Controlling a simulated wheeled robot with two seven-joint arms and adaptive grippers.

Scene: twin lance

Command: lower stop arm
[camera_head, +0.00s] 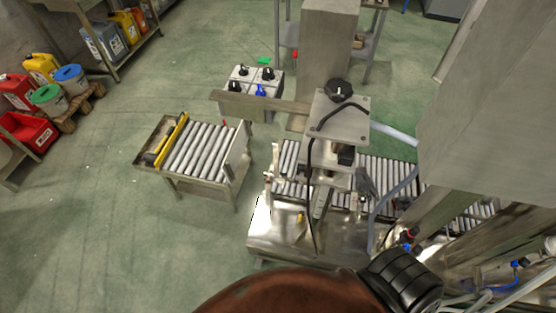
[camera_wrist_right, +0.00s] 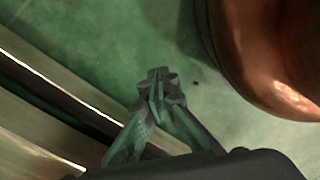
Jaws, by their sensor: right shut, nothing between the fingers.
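My right gripper (camera_wrist_right: 158,78) shows in the right wrist view, with its fingers together and empty above the green floor. I cannot make it out in the head view, and my left gripper is not in view. I cannot single out the stop arm with certainty. A slim pale upright piece (camera_head: 275,162) stands at the left end of the roller conveyor (camera_head: 383,172) in the head view. The filling machine's metal head plate (camera_head: 339,114), with a black knob (camera_head: 338,90) on top, hides part of the conveyor.
Metal bars (camera_wrist_right: 40,90) run close to the left of my right gripper. A separate roller table (camera_head: 200,150) stands left of the machine. A control box (camera_head: 250,88) with black knobs stands behind. Coloured containers (camera_head: 45,95) are at far left. Floor between is clear.

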